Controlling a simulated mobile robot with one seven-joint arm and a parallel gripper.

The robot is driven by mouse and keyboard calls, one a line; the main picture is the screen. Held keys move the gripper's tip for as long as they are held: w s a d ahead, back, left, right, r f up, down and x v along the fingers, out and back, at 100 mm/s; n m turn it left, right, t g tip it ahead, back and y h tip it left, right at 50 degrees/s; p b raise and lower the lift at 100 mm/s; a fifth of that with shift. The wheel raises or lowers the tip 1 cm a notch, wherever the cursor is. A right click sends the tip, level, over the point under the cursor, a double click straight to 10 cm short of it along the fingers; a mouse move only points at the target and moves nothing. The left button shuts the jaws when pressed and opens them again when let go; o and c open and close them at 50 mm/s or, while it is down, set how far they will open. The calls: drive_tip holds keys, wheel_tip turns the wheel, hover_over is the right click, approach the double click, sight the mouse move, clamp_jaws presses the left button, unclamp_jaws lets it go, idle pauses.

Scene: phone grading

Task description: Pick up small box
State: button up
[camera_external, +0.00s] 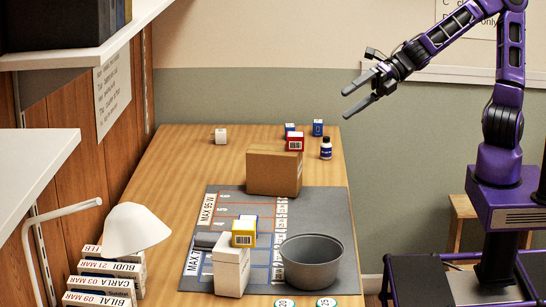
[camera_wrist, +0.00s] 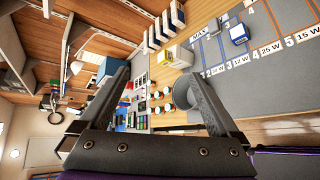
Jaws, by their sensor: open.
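Several small boxes are in the external view, and I cannot tell which one is meant. Two blue-and-white boxes (camera_external: 318,127) (camera_external: 290,128) and a red box (camera_external: 295,142) stand at the back right. My gripper (camera_external: 346,104) is open and empty, raised in the air right of the table, apart from every box.
A brown carton (camera_external: 274,171) stands on the grey marked mat (camera_external: 334,215). A grey pot (camera_external: 311,270) stands at the front right, beside the tall white box. A dark blue bottle (camera_external: 326,149) stands near the red box. A white lamp (camera_external: 137,229) and labelled file boxes (camera_external: 100,286) line the left.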

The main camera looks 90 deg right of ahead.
sight(251, 226)
drive_tip(key=s+a+f+n+g+y, duration=0.35)
drive_tip(key=a+f+n+g, duration=0.25)
drive_tip(key=a+n, duration=0.6)
drive_tip(key=w+a+f+m+t+h, duration=0.1)
drive_tip(key=w+a+t+h, duration=0.2)
drive_tip(key=w, duration=0.3)
drive_tip(key=w+a+m+t+h, duration=0.1)
drive_tip(key=w+a+t+h, duration=0.25)
drive_tip(key=w, duration=0.25)
drive_tip(key=w+a+f+m+t+h, duration=0.2)
drive_tip(key=w+a+f+m+h, duration=0.15)
drive_tip(key=a+f, duration=0.5)
drive_tip(key=shift+h, duration=0.25)
drive_tip(key=x, duration=0.3)
drive_tip(key=d+x, duration=0.1)
drive_tip(key=x, duration=0.3)
drive_tip(key=d+f+x, duration=0.1)
drive_tip(key=x, duration=0.3)
drive_tip(key=shift+f+b, duration=0.1)
drive_tip(key=shift+b, duration=0.2)
drive_tip(key=shift+x, duration=2.75)
drive_tip(key=shift+d, duration=0.1)
drive_tip(key=shift+r, duration=0.2)
clamp_jaws()
